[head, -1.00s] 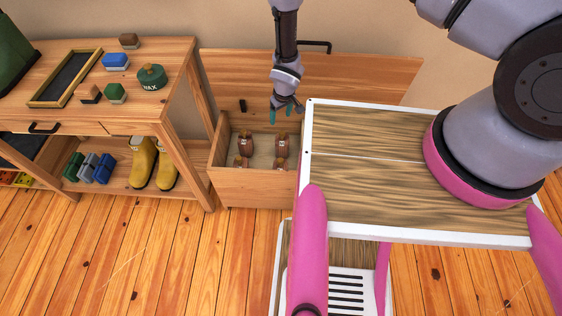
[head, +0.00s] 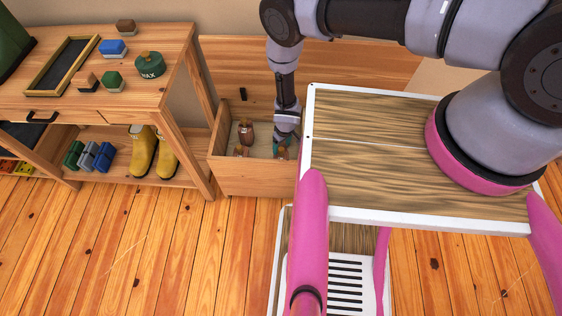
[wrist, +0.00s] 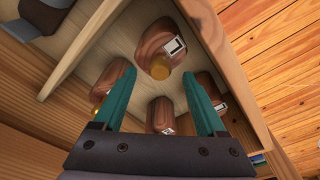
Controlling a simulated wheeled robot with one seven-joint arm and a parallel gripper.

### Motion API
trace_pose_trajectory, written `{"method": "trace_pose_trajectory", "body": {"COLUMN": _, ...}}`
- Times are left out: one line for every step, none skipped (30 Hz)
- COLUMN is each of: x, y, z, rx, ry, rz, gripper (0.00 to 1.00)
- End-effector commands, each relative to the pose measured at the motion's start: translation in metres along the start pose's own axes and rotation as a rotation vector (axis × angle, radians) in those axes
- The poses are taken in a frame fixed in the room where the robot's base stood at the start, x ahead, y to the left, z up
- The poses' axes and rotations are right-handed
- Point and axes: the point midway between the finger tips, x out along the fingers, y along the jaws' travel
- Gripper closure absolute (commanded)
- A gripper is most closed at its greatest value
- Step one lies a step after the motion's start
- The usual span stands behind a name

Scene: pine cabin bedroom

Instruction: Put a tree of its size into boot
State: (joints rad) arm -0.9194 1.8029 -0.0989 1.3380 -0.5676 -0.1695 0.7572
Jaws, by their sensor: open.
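Several brown wooden boot trees (head: 246,132) with pale tags stand in an open wooden chest (head: 250,180). More trees are beside the left finger and the right finger (wrist: 212,90). A pair of yellow boots (head: 154,155) stands on the bench's lower shelf.
The wooden bench (head: 165,98) left of the chest holds a framed dark tray (head: 63,66), a green wax tin (head: 149,65) and small brushes or blocks. Blue and green items (head: 90,156) sit beside the boots. The chest's raised lid (head: 225,70) stands behind. The floor in front is clear.

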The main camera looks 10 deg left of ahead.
Motion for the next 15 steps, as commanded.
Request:
{"method": "trace_pose_trajectory", "body": {"x": 0.008, "y": 0.0, "z": 0.001, "rx": 0.001, "ry": 0.001, "rz": -0.001, "gripper": 0.26}}
{"method": "trace_pose_trajectory", "body": {"x": 0.012, "y": 0.0, "z": 0.001, "rx": 0.001, "ry": 0.0, "rz": -0.001, "gripper": 0.26}}
{"method": "trace_pose_trajectory", "body": {"x": 0.016, "y": 0.0, "z": 0.0, "rx": 0.001, "ry": 0.0, "rz": 0.0, "gripper": 0.26}}
{"method": "trace_pose_trajectory", "body": {"x": 0.019, "y": 0.001, "z": 0.0, "rx": 0.002, "ry": 0.0, "rz": 0.0, "gripper": 0.26}}
{"method": "trace_pose_trajectory", "body": {"x": 0.021, "y": 0.0, "z": 0.0, "rx": 0.001, "ry": 0.001, "rz": 0.0, "gripper": 0.26}}
{"method": "trace_pose_trajectory", "body": {"x": 0.023, "y": 0.0, "z": 0.0, "rx": 0.001, "ry": 0.001, "rz": 0.0, "gripper": 0.26}}
{"method": "trace_pose_trajectory", "body": {"x": 0.023, "y": 0.0, "z": 0.0, "rx": 0.0, "ry": 0.001, "rz": 0.0, "gripper": 0.26}}
{"method": "trace_pose_trajectory", "body": {"x": 0.024, "y": 0.0, "z": 0.0, "rx": 0.001, "ry": 0.001, "rz": 0.0, "gripper": 0.26}}
{"method": "trace_pose_trajectory", "body": {"x": 0.023, "y": 0.0, "z": 0.0, "rx": 0.001, "ry": 0.001, "rz": 0.0, "gripper": 0.26}}
{"method": "trace_pose_trajectory", "body": {"x": 0.023, "y": 0.0, "z": 0.0, "rx": 0.001, "ry": 0.001, "rz": 0.0, "gripper": 0.26}}
{"method": "trace_pose_trajectory", "body": {"x": 0.023, "y": 0.0, "z": 0.0, "rx": 0.001, "ry": 0.001, "rz": 0.0, "gripper": 0.26}}
{"method": "trace_pose_trajectory", "body": {"x": 0.023, "y": 0.0, "z": 0.0, "rx": 0.001, "ry": 0.001, "rz": 0.0, "gripper": 0.26}}
{"method": "trace_pose_trajectory", "body": {"x": 0.023, "y": 0.0, "z": 0.0, "rx": 0.001, "ry": 0.001, "rz": 0.0, "gripper": 0.26}}
{"method": "trace_pose_trajectory", "body": {"x": 0.023, "y": 0.0, "z": 0.0, "rx": 0.0, "ry": 0.0, "rz": 0.0, "gripper": 0.38}}
{"method": "trace_pose_trajectory", "body": {"x": 0.023, "y": 0.0, "z": 0.0, "rx": 0.001, "ry": 0.001, "rz": 0.0, "gripper": 0.53}}
